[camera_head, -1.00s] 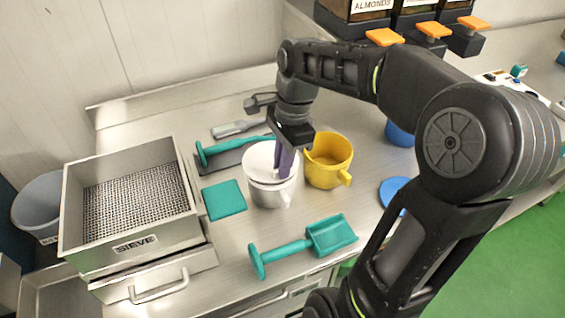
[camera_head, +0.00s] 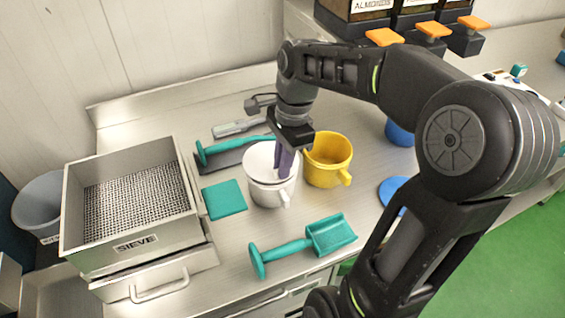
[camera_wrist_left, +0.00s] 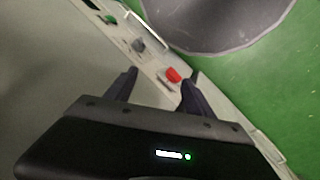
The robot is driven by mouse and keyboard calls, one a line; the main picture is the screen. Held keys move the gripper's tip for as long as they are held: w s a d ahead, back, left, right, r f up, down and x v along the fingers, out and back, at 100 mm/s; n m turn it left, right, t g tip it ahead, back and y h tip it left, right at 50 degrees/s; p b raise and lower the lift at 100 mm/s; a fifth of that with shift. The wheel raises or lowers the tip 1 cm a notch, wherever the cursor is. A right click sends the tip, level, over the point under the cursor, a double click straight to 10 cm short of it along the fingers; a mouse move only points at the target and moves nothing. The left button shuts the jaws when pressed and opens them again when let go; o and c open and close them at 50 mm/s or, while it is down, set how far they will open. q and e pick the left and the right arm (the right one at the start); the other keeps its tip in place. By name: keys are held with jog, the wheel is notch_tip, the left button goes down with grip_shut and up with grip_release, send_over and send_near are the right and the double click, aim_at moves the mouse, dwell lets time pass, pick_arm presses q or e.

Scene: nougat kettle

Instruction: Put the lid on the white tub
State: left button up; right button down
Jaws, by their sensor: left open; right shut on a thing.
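The white tub (camera_head: 268,194) stands on the steel counter with its handle toward the front right. The round white lid (camera_head: 260,158) is over its mouth, looking level and close to the rim. Whether it touches all around is unclear, as the fingers cover its right part. My right gripper (camera_head: 285,165) points down from above, shut on the lid. My left gripper (camera_wrist_left: 160,82) shows only in the left wrist view, open and empty, away from the tub.
A yellow tub (camera_head: 328,172) stands close on the right. A teal square (camera_head: 224,199) lies left, a teal scoop (camera_head: 310,240) in front, another teal tool (camera_head: 222,149) behind. The sieve box (camera_head: 130,240) fills the left. A blue disc (camera_head: 391,191) lies right.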

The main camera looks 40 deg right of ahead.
jog(key=shift+f, duration=0.45)
dwell(0.9)
jog(key=c, duration=1.4)
grip_release()
jog(key=shift+o, duration=0.4)
jog(key=o, duration=0.4)
jog(key=shift+r, duration=0.1)
jog(key=shift+r+p, duration=2.9)
jog(key=shift+r, duration=0.55)
jog(key=shift+f, duration=0.1)
